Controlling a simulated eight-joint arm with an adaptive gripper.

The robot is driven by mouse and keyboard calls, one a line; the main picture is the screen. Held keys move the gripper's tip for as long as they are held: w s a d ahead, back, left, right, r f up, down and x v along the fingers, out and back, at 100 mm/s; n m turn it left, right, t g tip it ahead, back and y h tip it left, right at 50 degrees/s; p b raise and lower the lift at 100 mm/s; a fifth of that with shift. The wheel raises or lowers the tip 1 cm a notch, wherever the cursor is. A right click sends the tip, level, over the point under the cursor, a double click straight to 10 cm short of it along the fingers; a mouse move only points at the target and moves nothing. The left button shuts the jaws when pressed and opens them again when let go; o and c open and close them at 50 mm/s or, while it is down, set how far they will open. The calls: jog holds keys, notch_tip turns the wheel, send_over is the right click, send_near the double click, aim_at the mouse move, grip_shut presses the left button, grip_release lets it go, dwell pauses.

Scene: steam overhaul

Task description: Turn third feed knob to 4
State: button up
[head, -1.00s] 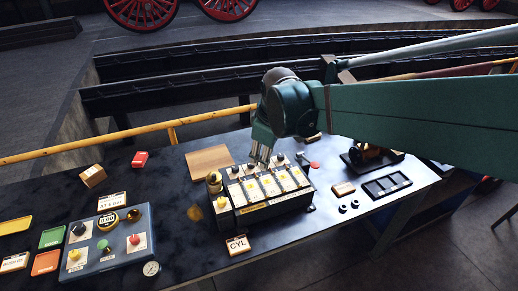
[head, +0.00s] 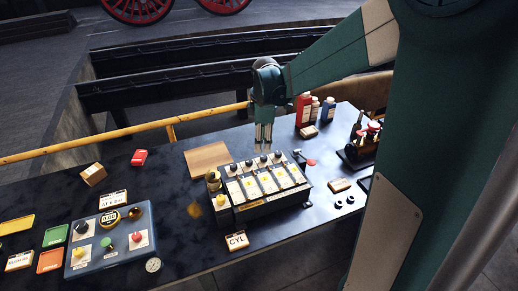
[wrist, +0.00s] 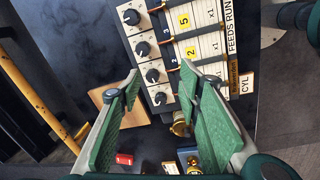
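The feed box (head: 285,199) stands on the dark bench with a row of black knobs along its back edge. Counting from the brass-fitting end, the third feed knob (head: 264,158) also shows in the wrist view (wrist: 142,48), on a white dial plate. Its scale is too small to read. My gripper (head: 264,147) points down just above and behind the knob row, close to the third knob. In the wrist view my gripper (wrist: 161,82) has its green fingers apart with nothing between them, and no knob is gripped.
A brass fitting (head: 213,180) stands at the box's left end. A wooden board (head: 207,158) lies behind. A blue control panel (head: 110,242) is at left, a CYL block (head: 236,240) in front. Red and blue bottles (head: 303,108) stand at back right.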

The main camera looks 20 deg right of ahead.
aim_at(264, 157)
jog(key=w+d+f+n, duration=0.1)
jog(key=w+d+f+n+p, duration=0.1)
jog(key=w+f, duration=0.1)
jog(key=w+d+f+n+g, duration=0.1)
jog(key=w+f, duration=0.1)
jog(key=shift+f, duration=0.2)
jog(key=shift+f, duration=0.1)
dwell(0.4)
jog(key=shift+f+p, duration=0.3)
jog(key=shift+f, duration=3.5)
jog(key=c, duration=0.9)
